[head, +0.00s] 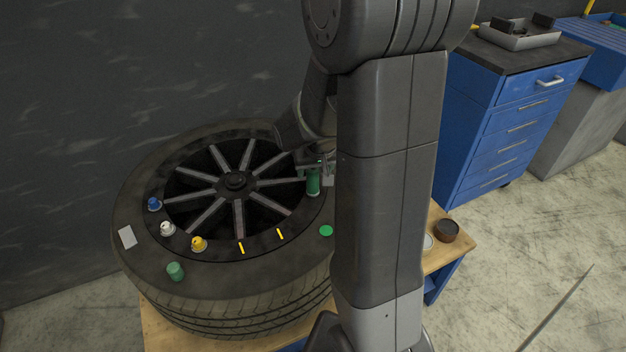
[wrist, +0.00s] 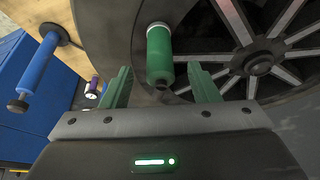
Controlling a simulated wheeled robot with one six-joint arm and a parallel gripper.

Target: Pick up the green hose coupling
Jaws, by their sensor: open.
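The green hose coupling (wrist: 159,52) is a green cylinder with a pale rim at one end. In the wrist view it shows between the two green fingers of my open gripper (wrist: 160,70), with a gap on each side. I cannot tell whether the fingertips reach around it or stop short of it. In the head view the coupling (head: 313,182) stands at the right side of the wheel rim, next to my gripper (head: 318,170), which is partly hidden behind my arm.
The tire (head: 240,285) lies flat on a wooden-topped table (head: 165,330). A blue-handled item (wrist: 40,70) stands at left in the wrist view.

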